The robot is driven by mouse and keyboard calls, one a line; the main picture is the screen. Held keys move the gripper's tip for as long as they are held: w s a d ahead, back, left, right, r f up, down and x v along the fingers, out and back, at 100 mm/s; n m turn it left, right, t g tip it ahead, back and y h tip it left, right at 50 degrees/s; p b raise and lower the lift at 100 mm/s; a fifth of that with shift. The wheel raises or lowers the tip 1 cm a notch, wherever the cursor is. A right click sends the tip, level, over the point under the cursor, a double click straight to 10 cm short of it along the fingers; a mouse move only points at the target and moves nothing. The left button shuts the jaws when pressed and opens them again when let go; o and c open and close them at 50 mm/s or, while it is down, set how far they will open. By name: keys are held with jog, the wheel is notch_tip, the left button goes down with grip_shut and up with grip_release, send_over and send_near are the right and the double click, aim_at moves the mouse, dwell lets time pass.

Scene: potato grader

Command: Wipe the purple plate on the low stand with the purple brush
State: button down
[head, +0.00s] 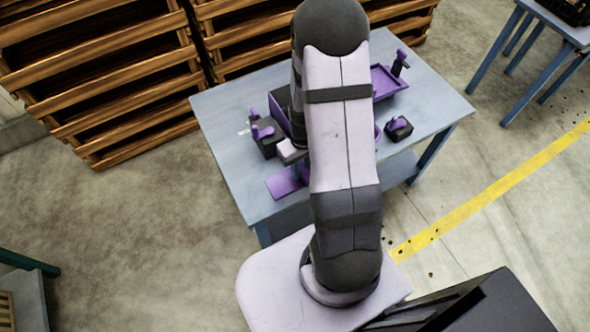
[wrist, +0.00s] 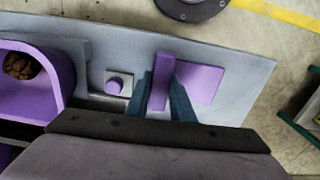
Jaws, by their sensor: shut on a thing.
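The purple plate (head: 281,185) lies near the front edge of the table in the head view; it also shows in the wrist view (wrist: 204,84). I cannot make out its low stand. My gripper (wrist: 162,92) is shut on the purple brush (wrist: 161,76), which stands between its two dark blue fingers. In the wrist view the brush overlaps the plate's left part. I cannot tell whether it touches the plate. In the head view my arm hides part of this area.
A purple knob (wrist: 114,86) on a light block stands left of the brush in the wrist view. A purple bin (wrist: 62,72) holding a potato (wrist: 20,65) is farther left. Dark blocks with purple parts (head: 263,140) and a purple tray (head: 388,83) share the grey-blue table (head: 222,120).

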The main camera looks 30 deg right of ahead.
notch_tip(320, 180, up, 3)
jog(key=shift+w+f+p, duration=0.1)
jog(key=shift+p, duration=0.3)
jog(key=shift+r+p, duration=0.3)
jog(key=shift+p, duration=0.05)
notch_tip(320, 180, up, 5)
jog(key=p, duration=0.4)
jog(key=shift+f+p, duration=0.1)
jog(key=shift+p, duration=0.2)
jog(key=shift+a+f, duration=0.1)
jog(key=shift+f, duration=0.05)
